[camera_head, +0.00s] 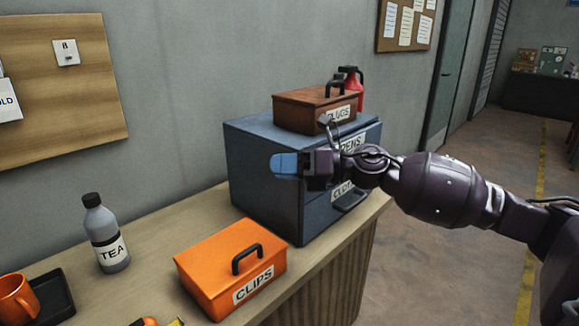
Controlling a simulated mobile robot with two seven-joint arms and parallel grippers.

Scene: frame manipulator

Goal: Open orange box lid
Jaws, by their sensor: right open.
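The orange box (232,272), labelled CLIPS, stands on the counter in the lower middle of the head view. Its lid (222,253) looks closed and carries a dark arched handle (247,258). My right gripper (284,165) is up and to the right of the box, in front of the blue-grey drawer cabinet, apart from the box and its handle. It is open, with blue fingertips pointing left, and nothing shows between them. My left gripper is not in the view.
The blue-grey cabinet (262,190) stands behind the box, with a brown box (300,108) on top and a red container (352,88) behind that. A TEA bottle (106,235), a dark tray (58,297) and an orange mug (15,298) are on the left. The counter (165,255) is bare between bottle and box.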

